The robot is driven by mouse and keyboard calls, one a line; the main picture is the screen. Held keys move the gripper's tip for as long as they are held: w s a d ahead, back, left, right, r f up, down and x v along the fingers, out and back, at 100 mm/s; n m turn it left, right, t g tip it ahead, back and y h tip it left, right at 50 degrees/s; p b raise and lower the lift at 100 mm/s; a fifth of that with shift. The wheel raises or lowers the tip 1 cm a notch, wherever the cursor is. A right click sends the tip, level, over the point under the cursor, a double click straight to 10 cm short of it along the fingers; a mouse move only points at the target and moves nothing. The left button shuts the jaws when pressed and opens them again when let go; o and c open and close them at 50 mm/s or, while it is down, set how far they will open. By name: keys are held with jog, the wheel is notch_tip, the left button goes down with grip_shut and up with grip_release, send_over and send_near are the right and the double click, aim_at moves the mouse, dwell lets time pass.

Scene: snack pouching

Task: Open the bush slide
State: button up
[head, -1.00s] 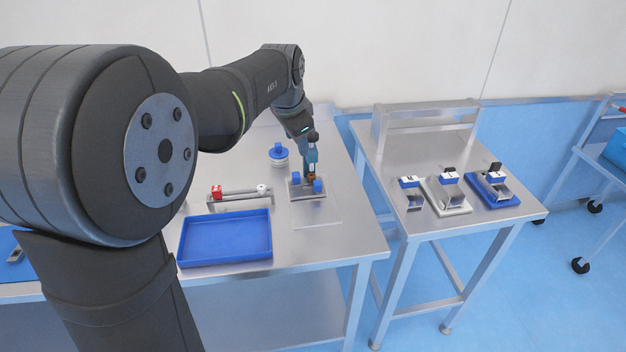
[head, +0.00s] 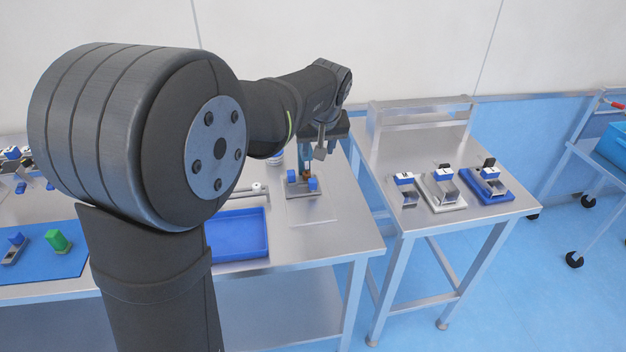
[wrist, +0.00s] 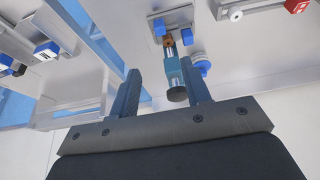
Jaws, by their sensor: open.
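A small fixture stands on the near table: a grey metal plate (head: 304,193) with blue blocks, a copper-coloured piece (wrist: 169,42) and an upright teal body (wrist: 171,66) with a dark round knob (wrist: 177,95). No part is labelled, so I cannot tell for sure which is the bush slide. My gripper (wrist: 160,74) is open and empty. In the wrist view its fingers stand either side of the knob, which shows closer to the right finger; contact is not clear. In the head view my gripper (head: 321,150) is just above and right of the fixture, partly hidden by my arm.
A blue tray (head: 238,258) lies in front left of the fixture. The side table (head: 400,150) at right carries several small clamp-like fixtures. My arm hides much of the table's left.

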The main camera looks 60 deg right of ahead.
aim_at(313, 181)
jog(key=x, duration=1.6)
jog(key=shift+w+f, duration=0.1)
jog(key=shift+f, duration=0.2)
grip_shut()
